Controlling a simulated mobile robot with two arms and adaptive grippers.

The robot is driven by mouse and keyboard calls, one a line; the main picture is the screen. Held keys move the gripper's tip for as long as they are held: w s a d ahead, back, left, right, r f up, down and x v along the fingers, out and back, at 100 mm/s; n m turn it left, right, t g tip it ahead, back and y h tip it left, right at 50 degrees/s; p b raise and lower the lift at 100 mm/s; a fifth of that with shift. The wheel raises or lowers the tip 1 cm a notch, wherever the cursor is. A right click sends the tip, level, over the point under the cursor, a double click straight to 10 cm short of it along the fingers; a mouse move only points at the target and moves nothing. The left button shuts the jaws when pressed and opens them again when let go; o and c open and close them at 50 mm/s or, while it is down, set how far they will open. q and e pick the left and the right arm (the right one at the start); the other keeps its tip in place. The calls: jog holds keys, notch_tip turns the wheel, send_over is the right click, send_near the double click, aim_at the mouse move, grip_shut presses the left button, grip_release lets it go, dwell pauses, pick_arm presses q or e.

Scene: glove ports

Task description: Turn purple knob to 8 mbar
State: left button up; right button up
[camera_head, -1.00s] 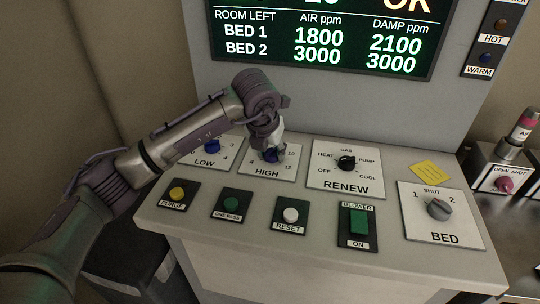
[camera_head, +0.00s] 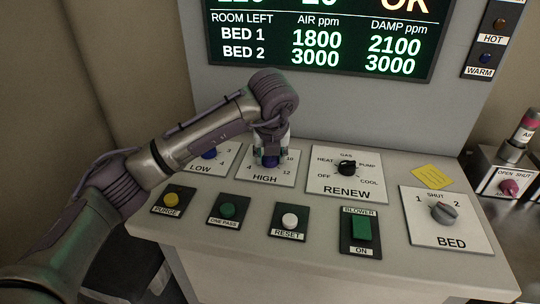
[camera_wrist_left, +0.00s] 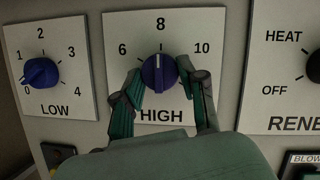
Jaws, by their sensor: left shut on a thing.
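The blue-purple HIGH knob (camera_wrist_left: 159,73) sits on a white plate (camera_wrist_left: 113,30) marked 6, 8 and 10 in the left wrist view. Its white line points up, at about the 8. My left gripper (camera_wrist_left: 160,80) is shut on this knob, one dark green finger on each side. In the head view my left gripper (camera_head: 270,154) comes down on the HIGH knob (camera_head: 268,162) from above and hides part of it and its scale. My right gripper is not in view.
A similar LOW knob (camera_wrist_left: 41,73) is close on the left, pointing near 0. The RENEW knob (camera_head: 346,167) is on the right. The PURGE (camera_head: 173,192), ONE PASS (camera_head: 228,210) and RESET (camera_head: 290,220) buttons line the front. The BED knob (camera_head: 443,212) is far right.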

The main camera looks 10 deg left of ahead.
pick_arm(q)
jog(key=o, duration=1.1)
jog(key=shift+o, duration=0.2)
jog(key=v, duration=1.2)
